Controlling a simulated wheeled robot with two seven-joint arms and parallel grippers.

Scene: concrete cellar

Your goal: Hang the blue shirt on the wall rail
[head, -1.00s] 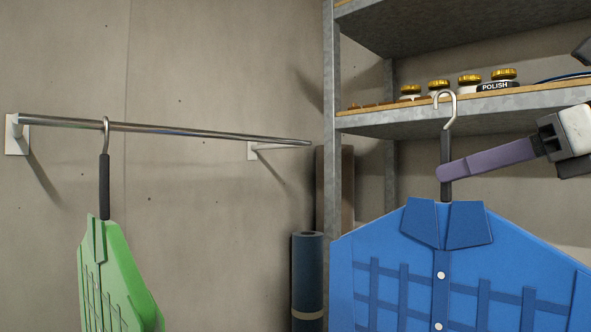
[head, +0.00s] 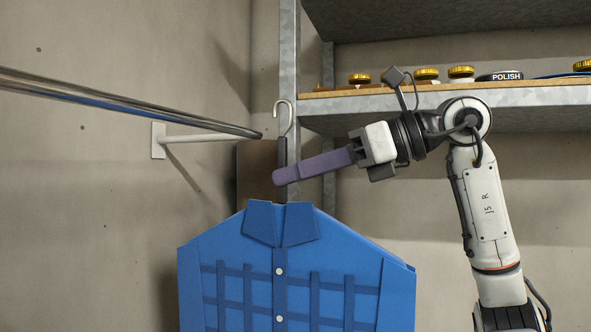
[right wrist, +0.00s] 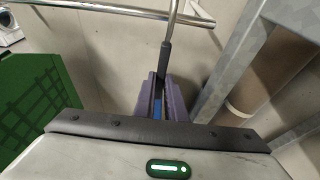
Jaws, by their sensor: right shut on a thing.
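The blue shirt (head: 345,265) hangs upright from a hanger with a black neck and a silver hook (head: 284,118). My right gripper (head: 285,174), with purple fingers, is shut on the black neck; the fingers also show in the right wrist view (right wrist: 162,105). The wall rail (head: 120,100) comes in from the left and ends freely just left of the hook. The hook looks apart from the rail; their depth difference is hard to tell. In the right wrist view the rail (right wrist: 115,11) crosses behind the hook's shank (right wrist: 173,18). My left gripper is not in view.
A metal shelf post (head: 289,60) stands right behind the hook. The shelf (head: 450,97) holds gold-lidded jars and a polish tin (head: 500,76). A rail bracket (head: 158,140) is on the wall.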

